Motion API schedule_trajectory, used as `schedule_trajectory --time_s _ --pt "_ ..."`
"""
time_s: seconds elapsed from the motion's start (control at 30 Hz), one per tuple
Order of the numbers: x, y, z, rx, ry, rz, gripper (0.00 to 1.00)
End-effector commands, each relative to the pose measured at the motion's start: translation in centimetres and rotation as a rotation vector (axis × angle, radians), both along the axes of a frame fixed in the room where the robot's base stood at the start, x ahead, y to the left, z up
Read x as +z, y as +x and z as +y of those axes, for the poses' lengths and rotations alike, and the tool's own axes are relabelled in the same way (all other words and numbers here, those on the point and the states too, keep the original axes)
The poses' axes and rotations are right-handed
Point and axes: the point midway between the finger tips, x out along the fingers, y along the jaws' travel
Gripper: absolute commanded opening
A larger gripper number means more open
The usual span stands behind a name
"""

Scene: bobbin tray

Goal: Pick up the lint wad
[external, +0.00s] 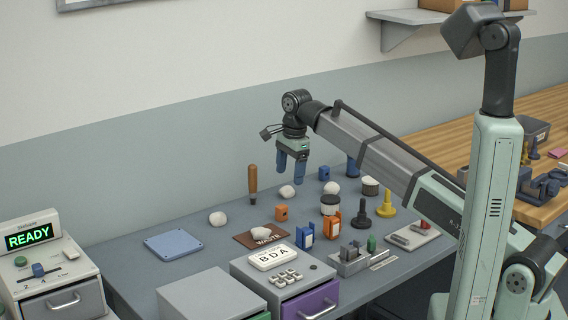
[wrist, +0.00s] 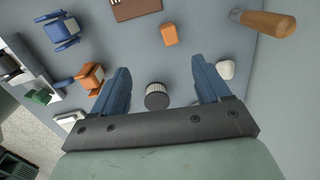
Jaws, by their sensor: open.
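Several off-white, rounded lumps that look like lint lie on the grey bench. One wad (external: 287,192) sits just below my gripper (external: 290,177); it also shows beside the right finger in the wrist view (wrist: 226,70). Another wad (external: 332,188) lies to its right, and one (external: 218,219) lies to the left. A further pale lump (external: 261,232) rests on the brown WASTE mat (external: 245,240). I cannot tell which one the task means. My gripper points down above the bench, open and empty, with its blue fingers (wrist: 163,75) apart.
A wooden handle (external: 253,181) stands upright close to the left of my gripper. An orange block (external: 281,213) and a dark round jar (external: 330,204) are nearby. Orange and blue holders (external: 305,236) and black and yellow pegs (external: 386,205) stand to the right. A blue plate (external: 173,245) lies left.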

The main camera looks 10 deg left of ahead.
Motion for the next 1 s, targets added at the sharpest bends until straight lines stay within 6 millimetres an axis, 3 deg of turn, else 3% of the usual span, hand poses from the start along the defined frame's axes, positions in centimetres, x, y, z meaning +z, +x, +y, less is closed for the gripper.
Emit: schedule_trajectory --time_s 0.03,0.2,0.4,0.57,1.0 --pt "0.2 -2.0 1.5 0.001 -0.014 0.009 0.76" --pt "0.8 -7.3 4.6 -0.02 -0.059 0.033 0.76" --pt "1.2 -10.7 6.2 -0.036 -0.089 0.043 0.76" --pt "0.4 -11.4 6.4 -0.04 -0.095 0.045 0.76" --pt "-6.3 -11.3 6.4 -0.039 -0.094 0.045 0.76"
